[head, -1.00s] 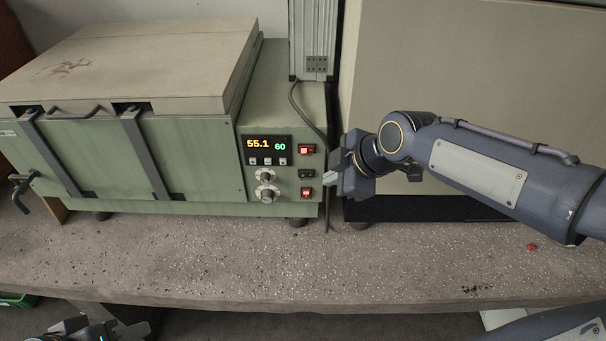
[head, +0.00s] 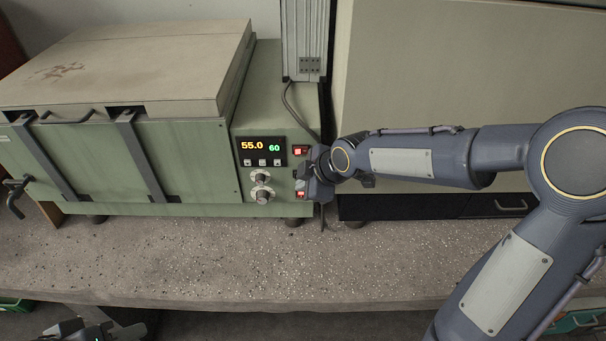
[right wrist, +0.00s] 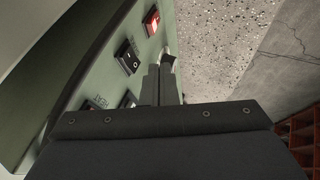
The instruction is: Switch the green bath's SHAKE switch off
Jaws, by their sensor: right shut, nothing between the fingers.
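The green bath (head: 200,185) stands on the bench, its control panel facing me. The display (head: 261,151) reads 55.0 and 60. A red-lit switch (head: 300,150) is at the panel's upper right, another red-lit switch (head: 300,194) lower down. In the right wrist view are a red-lit switch (right wrist: 151,20) and a dark rocker switch (right wrist: 128,57); a partly covered label there seems to read HEAT. I cannot read which switch is SHAKE. My right gripper (head: 309,175) is shut and empty, close to the switches; contact is unclear. Its fingers (right wrist: 160,84) show beside the dark rocker.
Two knobs (head: 262,188) sit left of the switches. A cable (head: 292,108) runs down beside the bath. A large beige cabinet (head: 440,70) stands at right behind my arm. The bench front (head: 220,255) is clear. Part of my left arm shows at bottom left.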

